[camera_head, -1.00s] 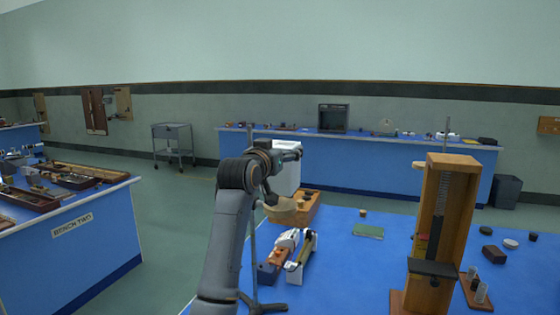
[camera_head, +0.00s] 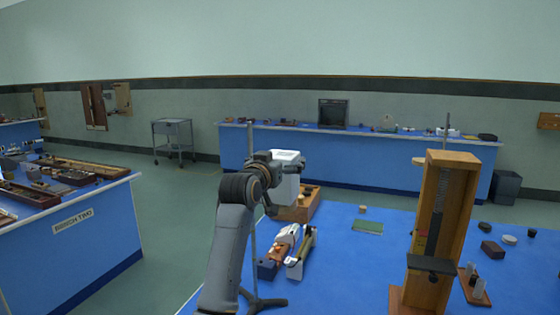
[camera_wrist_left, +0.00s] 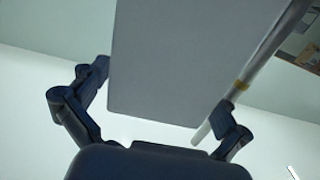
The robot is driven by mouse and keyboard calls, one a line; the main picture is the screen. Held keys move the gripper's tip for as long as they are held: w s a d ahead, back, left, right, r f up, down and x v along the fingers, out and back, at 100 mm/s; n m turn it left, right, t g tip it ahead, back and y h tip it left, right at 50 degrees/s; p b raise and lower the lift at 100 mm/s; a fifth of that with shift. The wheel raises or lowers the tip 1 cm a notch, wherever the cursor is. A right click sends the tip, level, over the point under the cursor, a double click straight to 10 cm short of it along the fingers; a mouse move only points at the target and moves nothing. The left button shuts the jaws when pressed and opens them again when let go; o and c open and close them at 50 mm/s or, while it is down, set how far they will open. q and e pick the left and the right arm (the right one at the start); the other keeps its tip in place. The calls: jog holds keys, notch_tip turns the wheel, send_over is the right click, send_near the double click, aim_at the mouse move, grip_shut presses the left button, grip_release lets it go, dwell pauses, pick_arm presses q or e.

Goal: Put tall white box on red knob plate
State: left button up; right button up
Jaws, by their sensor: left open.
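The tall white box (camera_head: 287,185) stands upright beside a wooden box on the blue bench. My left gripper (camera_head: 272,172) is right at its upper left part and overlaps it in the head view. In the left wrist view the box (camera_wrist_left: 185,60) shows as a large pale grey face between the two spread fingers of my left gripper (camera_wrist_left: 162,90); contact cannot be told. A wooden stand (camera_head: 459,205) holds a dark plate (camera_head: 432,264), with a small red spot above it; I cannot tell whether this is the red knob plate. My right gripper is not in view.
A thin metal rod (camera_wrist_left: 262,68) rises close by the right finger. The wooden box (camera_head: 300,212) and a white-and-brown instrument (camera_head: 285,244) are near my left arm. A green pad (camera_head: 368,227) lies in the middle; the blue bench around it is mostly clear.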

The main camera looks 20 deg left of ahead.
pick_arm(q)
jog(key=shift+s+r, duration=0.1)
jog(key=s+b, duration=0.3)
jog(key=s, duration=0.8)
jog(key=shift+s+a, duration=0.2)
jog(key=shift+s, duration=0.2)
